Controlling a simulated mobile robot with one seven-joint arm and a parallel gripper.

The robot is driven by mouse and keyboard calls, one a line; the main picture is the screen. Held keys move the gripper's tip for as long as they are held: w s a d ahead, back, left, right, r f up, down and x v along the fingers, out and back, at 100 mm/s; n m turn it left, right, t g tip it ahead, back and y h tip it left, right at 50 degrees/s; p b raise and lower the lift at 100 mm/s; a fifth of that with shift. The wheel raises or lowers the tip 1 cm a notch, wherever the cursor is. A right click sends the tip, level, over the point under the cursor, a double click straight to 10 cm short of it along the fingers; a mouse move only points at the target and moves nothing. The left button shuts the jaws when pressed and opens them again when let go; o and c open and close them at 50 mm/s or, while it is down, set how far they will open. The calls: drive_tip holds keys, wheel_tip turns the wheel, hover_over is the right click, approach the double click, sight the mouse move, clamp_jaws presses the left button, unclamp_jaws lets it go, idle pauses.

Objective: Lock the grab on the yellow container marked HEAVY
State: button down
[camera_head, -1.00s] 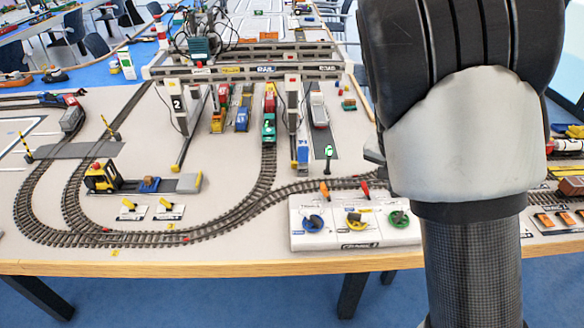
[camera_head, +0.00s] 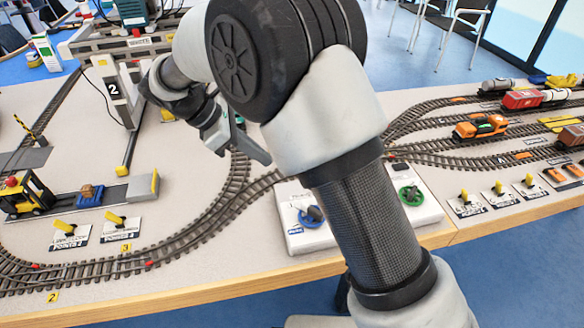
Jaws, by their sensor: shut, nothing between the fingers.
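My gripper (camera_head: 262,158) is shut and empty, pointing down and right over the tracks just behind the control panel. The white control panel (camera_head: 292,240) stands at the table's front. Its blue dial (camera_head: 308,214) shows left of my arm and its green dial (camera_head: 410,195) shows right of it; my arm hides the middle. The crane leg marked 2 (camera_head: 112,88) stands at the upper left, with part of the grey gantry beam (camera_head: 140,42) behind it. I see no yellow container marked HEAVY; my arm covers much of the area under the crane.
Yellow-handled point levers (camera_head: 65,230) stand near the front edge. An orange locomotive (camera_head: 480,127) and other rolling stock are on the right tracks.

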drive_tip(key=shift+a+r, duration=0.1)
drive_tip(key=b+x, duration=0.2)
drive_tip(key=x, duration=0.7)
drive_tip(key=shift+f+b, duration=0.25)
drive_tip(key=shift+b, duration=0.15)
drive_tip(key=d, duration=0.2)
drive_tip(key=w+d, duration=0.1)
drive_tip(key=shift+d+r+b, duration=0.1)
drive_tip(key=shift+r+b, duration=0.3)
drive_tip(key=shift+w+d+r, duration=0.1)
drive_tip(key=shift+d+r, duration=0.15)
drive_tip(key=shift+d, duration=0.25)
drive_tip(key=shift+r, duration=0.15)
